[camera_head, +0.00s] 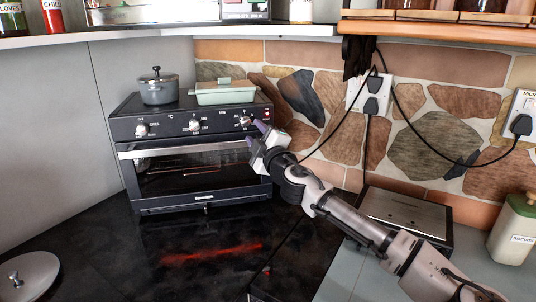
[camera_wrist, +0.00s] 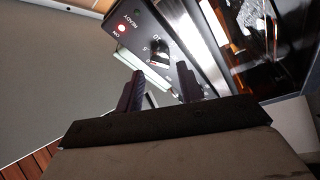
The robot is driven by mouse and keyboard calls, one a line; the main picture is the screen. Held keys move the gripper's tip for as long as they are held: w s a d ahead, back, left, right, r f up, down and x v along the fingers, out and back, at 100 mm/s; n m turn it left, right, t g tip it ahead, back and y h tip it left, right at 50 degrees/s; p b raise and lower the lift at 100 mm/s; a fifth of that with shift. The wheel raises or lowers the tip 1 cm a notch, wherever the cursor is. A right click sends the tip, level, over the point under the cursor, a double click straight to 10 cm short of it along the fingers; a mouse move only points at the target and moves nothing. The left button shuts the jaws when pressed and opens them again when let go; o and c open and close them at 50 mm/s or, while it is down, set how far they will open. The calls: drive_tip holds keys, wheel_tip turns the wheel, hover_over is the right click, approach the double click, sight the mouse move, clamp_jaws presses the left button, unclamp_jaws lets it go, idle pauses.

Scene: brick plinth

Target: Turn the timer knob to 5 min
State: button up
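The black toaster oven (camera_head: 190,203) stands on the dark worktop, with three knobs along its upper front panel. The timer knob (camera_head: 246,121) is the rightmost one. It also shows in the wrist view as a dark knob (camera_wrist: 158,52) with a pale edge, beside printed numbers. I cannot read its exact setting. My gripper (camera_head: 256,134) is open and empty at the panel's right end, close to the timer knob. In the wrist view its two dark fingers (camera_wrist: 160,72) are spread, with the knob beyond the tips and roughly between them. Contact does not show.
A grey pot (camera_head: 158,91) and a pale green dish (camera_head: 226,93) sit on the oven. Wall sockets with black cables (camera_head: 369,95) are behind my arm. A flat metal appliance (camera_head: 405,212) lies at right.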

drive_tip(key=b+v, duration=0.2)
drive_tip(key=v, duration=0.7)
drive_tip(key=shift+s, duration=0.15)
